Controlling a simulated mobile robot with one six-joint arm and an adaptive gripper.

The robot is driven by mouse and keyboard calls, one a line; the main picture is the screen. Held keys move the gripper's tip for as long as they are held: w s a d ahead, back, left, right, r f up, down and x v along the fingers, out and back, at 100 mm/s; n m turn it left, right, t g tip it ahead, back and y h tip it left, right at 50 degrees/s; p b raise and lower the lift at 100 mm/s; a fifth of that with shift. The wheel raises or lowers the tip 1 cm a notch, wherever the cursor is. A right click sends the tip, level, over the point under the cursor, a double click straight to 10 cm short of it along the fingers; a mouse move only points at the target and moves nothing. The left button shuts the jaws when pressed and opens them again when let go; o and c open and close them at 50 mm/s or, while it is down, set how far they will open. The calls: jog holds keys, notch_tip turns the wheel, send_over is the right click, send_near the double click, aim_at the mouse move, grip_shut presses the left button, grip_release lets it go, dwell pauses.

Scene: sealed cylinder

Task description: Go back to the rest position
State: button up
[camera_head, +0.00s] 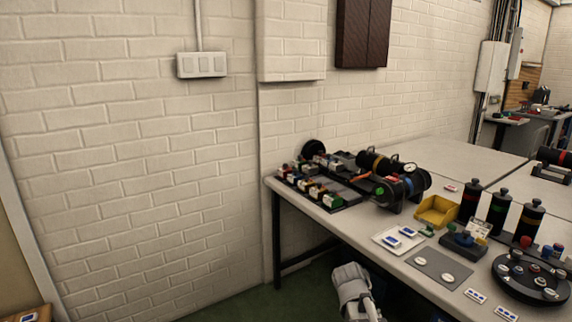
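A pale grey part of my arm (352,288) shows at the bottom edge, just in front of the workbench (385,240) and below its top. I cannot make out any fingers there, and my gripper is not in view. Black cylinders (399,192) with coloured bands and a round gauge lie on the bench near the wall. One has a green end cap. No other part of the arm can be told.
A rack of small coloured parts (318,192) stands at the bench's left end. A yellow bin (437,210), dark bottles (497,212), a grey mat (428,262) and a round dark tray (520,289) crowd the right. Green floor (235,307) left of the bench is clear.

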jog(key=s+a+f+n+g+y, duration=0.1)
jog(key=s+a+n+g+y, duration=0.1)
jog(key=s+a+n+y, duration=0.45)
notch_tip(320, 180, up, 18)
jog(key=s+m+h+p, duration=0.1)
jog(key=s+p, duration=0.1)
jog(key=p, duration=1.6)
jog(key=shift+s+f+h+p, duration=0.2)
jog(key=shift+s+h+p, duration=0.1)
jog(key=shift+s+h, duration=0.05)
jog(key=shift+a, duration=0.1)
